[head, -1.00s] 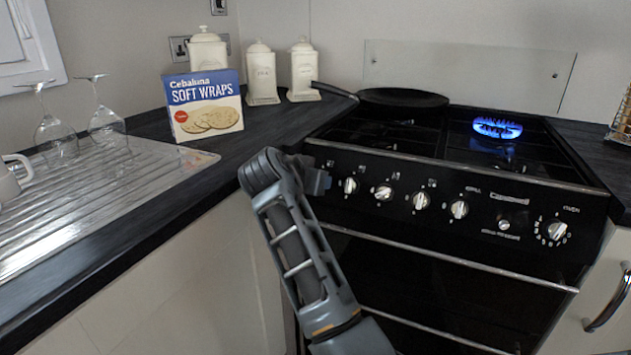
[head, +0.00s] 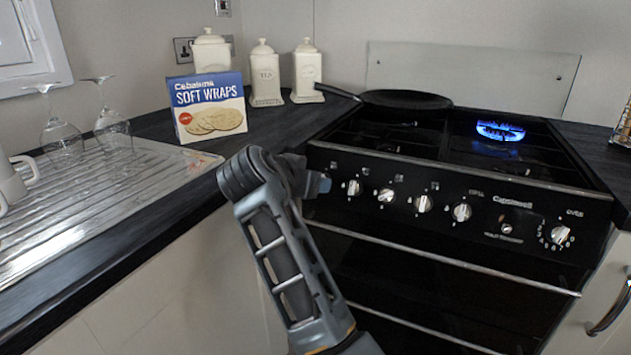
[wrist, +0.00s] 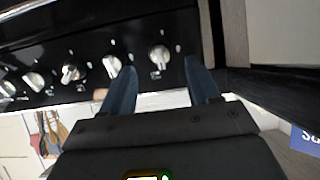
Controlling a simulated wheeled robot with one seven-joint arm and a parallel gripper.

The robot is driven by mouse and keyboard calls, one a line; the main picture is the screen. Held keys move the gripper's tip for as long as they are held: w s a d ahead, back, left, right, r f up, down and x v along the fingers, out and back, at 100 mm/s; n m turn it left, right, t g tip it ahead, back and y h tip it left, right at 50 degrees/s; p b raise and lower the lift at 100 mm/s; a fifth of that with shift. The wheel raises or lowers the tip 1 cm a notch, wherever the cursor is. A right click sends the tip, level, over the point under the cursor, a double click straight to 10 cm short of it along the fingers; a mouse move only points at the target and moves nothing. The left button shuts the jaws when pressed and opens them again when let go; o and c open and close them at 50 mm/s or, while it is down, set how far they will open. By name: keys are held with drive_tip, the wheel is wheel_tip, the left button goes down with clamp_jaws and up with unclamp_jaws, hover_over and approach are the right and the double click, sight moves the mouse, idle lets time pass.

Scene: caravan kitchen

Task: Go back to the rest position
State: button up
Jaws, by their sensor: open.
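My gripper (wrist: 160,88) shows in the wrist view with its two dark blue fingers apart and nothing between them. It points toward the black front panel of the cooker (wrist: 120,35), near one of the silver knobs (wrist: 159,54). In the head view my arm is folded in front of the cooker's left side. The gripper there is mostly hidden behind the arm; only a small blue-grey part shows just left of the knobs. The cooker (head: 400,270) has a row of knobs, and a blue flame (head: 500,131) burns on its back right burner.
A black pan (head: 405,100) sits on the back left burner. A Soft Wraps box (head: 208,107) and several cream canisters (head: 266,75) stand on the dark counter. Upturned glasses (head: 112,125) stand on the metal drainer (head: 60,215). The counter edge is close to my arm's left.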

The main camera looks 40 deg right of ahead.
drive_tip(key=shift+v, duration=1.05)
drive_tip(key=shift+f, duration=0.1)
drive_tip(key=s+a+f+n+t+y+p, duration=0.4)
drive_tip(key=s+f+n, duration=0.4)
drive_tip(key=f, duration=0.4)
drive_tip(key=s+a+f+n+t+y+p, duration=0.1)
drive_tip(key=s+a+n+t+y, duration=0.15)
drive_tip(key=s, duration=0.35)
drive_tip(key=s+a+f+n+t+y+p, duration=0.1)
drive_tip(key=s+a+f+n+p, duration=0.1)
drive_tip(key=s+a, duration=0.35)
drive_tip(key=s+a+r+t+y+p, duration=0.1)
drive_tip(key=s+a+r+y+p, duration=0.1)
drive_tip(key=s+r, duration=0.6)
drive_tip(key=s+a+r+n+t+y+p, duration=0.1)
drive_tip(key=s+a+r, duration=0.3)
drive_tip(key=s, duration=1.2)
wheel_tip(320, 180, up, 5)
drive_tip(key=shift+s+a+f+t+y+p, duration=0.1)
drive_tip(key=shift+s+a+t+y+p, duration=0.3)
drive_tip(key=shift+t+y+p, duration=0.25)
